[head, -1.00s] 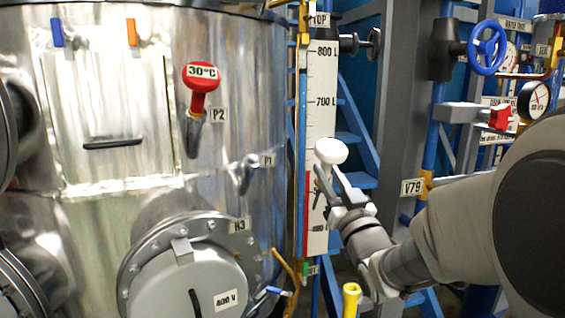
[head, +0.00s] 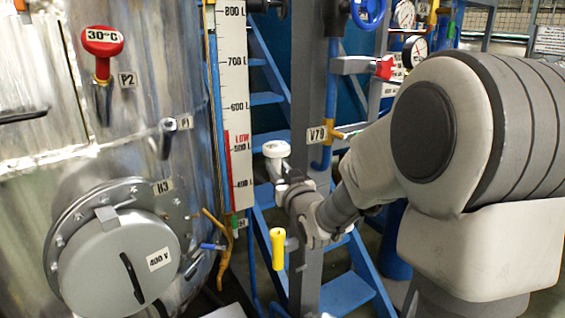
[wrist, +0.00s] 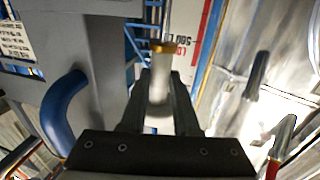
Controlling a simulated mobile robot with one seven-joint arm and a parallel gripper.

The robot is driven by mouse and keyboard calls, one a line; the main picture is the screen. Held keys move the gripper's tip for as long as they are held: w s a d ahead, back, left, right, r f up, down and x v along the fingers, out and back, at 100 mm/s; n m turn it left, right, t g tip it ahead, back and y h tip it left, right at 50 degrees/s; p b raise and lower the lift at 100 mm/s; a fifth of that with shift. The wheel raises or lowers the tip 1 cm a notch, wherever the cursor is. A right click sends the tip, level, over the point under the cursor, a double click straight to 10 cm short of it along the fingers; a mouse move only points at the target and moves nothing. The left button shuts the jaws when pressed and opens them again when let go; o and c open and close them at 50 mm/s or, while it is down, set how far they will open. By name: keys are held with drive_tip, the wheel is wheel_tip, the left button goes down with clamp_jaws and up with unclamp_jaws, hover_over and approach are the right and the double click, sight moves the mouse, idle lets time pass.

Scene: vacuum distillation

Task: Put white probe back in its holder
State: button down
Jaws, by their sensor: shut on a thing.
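The white probe (head: 276,149) is in my gripper (head: 279,172), its round white head showing above the fingers in the head view. In the wrist view my gripper (wrist: 160,85) has its two dark fingers on either side of the probe's pale body (wrist: 158,88), with a yellow band and thin metal rod beyond. An empty angled metal holder (head: 166,138) beside the P1 label projects from the steel tank. The held probe is to the right of it and apart from it.
A red probe marked 30°C (head: 102,42) sits in the P2 holder (head: 103,100). The steel tank (head: 75,165) has a round hatch (head: 120,260). A level scale (head: 237,110) and grey post (head: 308,100) stand near my gripper. A yellow handle (head: 277,248) is below it.

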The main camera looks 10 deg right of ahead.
drive_tip(key=shift+f+b, duration=0.15)
drive_tip(key=shift+b, duration=0.35)
wheel_tip(320, 180, down, 6)
drive_tip(key=b, duration=0.6)
drive_tip(key=shift+r+b, duration=0.2)
drive_tip(key=shift+b, duration=1.05)
idle(1.6)
drive_tip(key=shift+f+b, duration=4.1)
drive_tip(key=shift+b, duration=0.3)
